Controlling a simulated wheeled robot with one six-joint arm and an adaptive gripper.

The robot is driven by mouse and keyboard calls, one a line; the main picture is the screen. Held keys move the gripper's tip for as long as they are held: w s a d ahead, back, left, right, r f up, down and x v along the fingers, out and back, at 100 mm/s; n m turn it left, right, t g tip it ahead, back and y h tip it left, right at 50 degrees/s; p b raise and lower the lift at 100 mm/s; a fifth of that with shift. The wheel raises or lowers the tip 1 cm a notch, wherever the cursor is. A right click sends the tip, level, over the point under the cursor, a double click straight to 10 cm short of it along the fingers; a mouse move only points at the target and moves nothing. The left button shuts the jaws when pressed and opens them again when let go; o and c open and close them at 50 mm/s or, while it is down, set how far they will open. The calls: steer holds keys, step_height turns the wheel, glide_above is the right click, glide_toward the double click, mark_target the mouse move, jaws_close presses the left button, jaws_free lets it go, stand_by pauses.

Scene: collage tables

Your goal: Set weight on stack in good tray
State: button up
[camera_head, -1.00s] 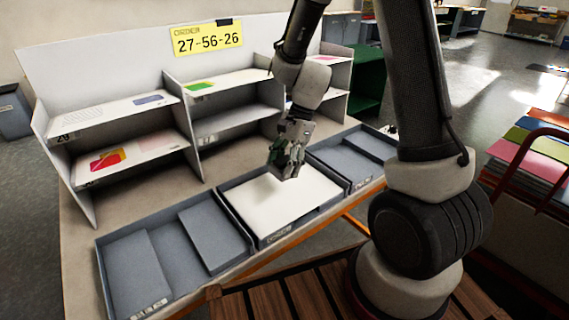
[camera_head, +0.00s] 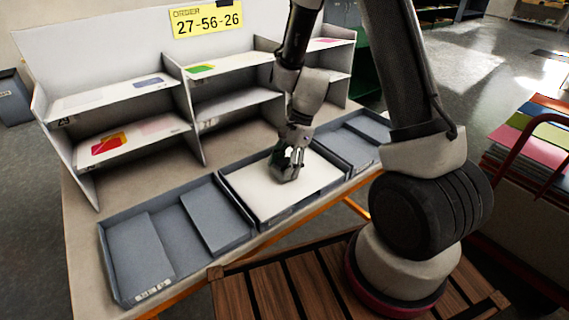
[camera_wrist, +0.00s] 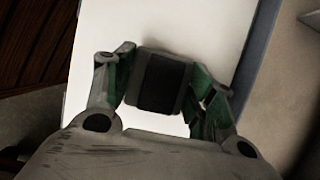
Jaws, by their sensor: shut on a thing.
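My gripper (camera_head: 290,163) is low over the white paper stack (camera_head: 258,188) in the middle tray (camera_head: 264,223). In the wrist view, my gripper (camera_wrist: 166,88) is shut on a dark grey block, the weight (camera_wrist: 162,84), with one finger on each side. White paper (camera_wrist: 215,30) fills the view behind the weight, and the tray's grey wall (camera_wrist: 262,45) runs along its right. In the head view the weight is mostly hidden by the fingers. I cannot tell whether the weight touches the paper.
A grey divided tray (camera_head: 215,212) stands left of the middle tray, and another (camera_head: 352,143) stands right. White shelves (camera_head: 125,105) with sheets rise behind them. A yellow sign (camera_head: 207,19) reads 27-56-26. Coloured sheets (camera_head: 528,140) lie at the far right.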

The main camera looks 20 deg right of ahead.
steer(key=o, duration=1.5)
steer(key=shift+o, duration=0.2)
steer(key=v, duration=1.2)
steer(key=s+d+r+n+t+h, duration=0.2)
steer(key=s+d+r+n, duration=0.3)
steer(key=s+r+n, duration=0.2)
steer(key=s+d+r+n+t+h, duration=0.2)
steer(key=s+d+r+n, duration=0.3)
steer(key=s+r, duration=0.6)
steer(key=shift+s+d+n+t, duration=0.2)
steer(key=shift+s+n+t, duration=0.6)
steer(key=shift+s+n, duration=0.4)
